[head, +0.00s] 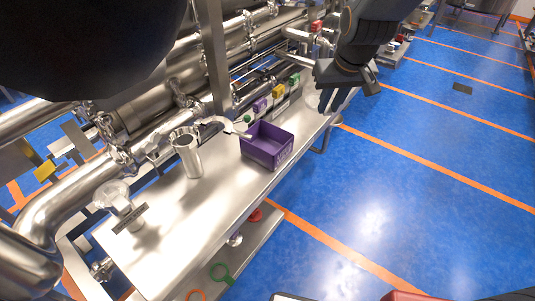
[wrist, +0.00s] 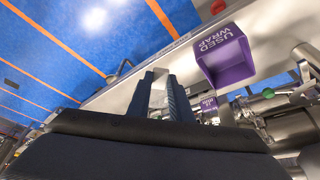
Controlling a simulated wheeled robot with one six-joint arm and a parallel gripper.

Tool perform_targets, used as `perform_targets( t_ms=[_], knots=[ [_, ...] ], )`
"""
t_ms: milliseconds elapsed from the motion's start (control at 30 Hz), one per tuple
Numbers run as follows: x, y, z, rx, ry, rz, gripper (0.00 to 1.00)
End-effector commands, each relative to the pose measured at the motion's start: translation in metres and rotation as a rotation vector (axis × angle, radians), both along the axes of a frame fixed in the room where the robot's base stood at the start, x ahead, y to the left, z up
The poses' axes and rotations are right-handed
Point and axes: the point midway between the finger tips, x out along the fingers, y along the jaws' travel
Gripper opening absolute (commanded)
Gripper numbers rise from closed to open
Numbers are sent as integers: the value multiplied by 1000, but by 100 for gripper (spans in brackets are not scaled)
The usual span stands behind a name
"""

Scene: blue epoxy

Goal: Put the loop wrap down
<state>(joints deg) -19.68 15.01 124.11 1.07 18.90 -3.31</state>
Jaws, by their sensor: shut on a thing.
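My gripper (head: 345,78) is over the far end of the steel bench (head: 215,215) in the head view, beyond the purple bin. In the wrist view its two dark fingers (wrist: 159,92) are shut on a pale, greyish thing (wrist: 158,88), which I take to be the loop wrap. Its shape is mostly hidden by the fingers. The purple bin (head: 266,147) is open-topped and stands upright on the bench. In the wrist view the bin (wrist: 228,58) is labelled "USED WRAP" and lies right of the fingers, apart from them.
A shiny steel cylinder (head: 186,153) stands on the bench left of the bin. A clear round piece (head: 112,194) is at the near end. Small purple, yellow and green boxes (head: 278,91) line the back, before steel pipes. Blue floor (head: 420,150) is open at right.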

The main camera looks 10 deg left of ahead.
Motion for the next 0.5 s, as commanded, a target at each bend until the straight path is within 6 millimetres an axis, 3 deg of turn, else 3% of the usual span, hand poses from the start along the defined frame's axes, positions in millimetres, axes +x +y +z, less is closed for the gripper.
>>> perform_targets(
  t_ms=[33,200,333,500],
  knots=[
    [-8,26,0,1,-4,20,0],
    [-40,88,8,2,2,27,0],
    [-60,120,15,3,5,22,0],
    [-74,139,19,1,10,14,0]
  ],
)
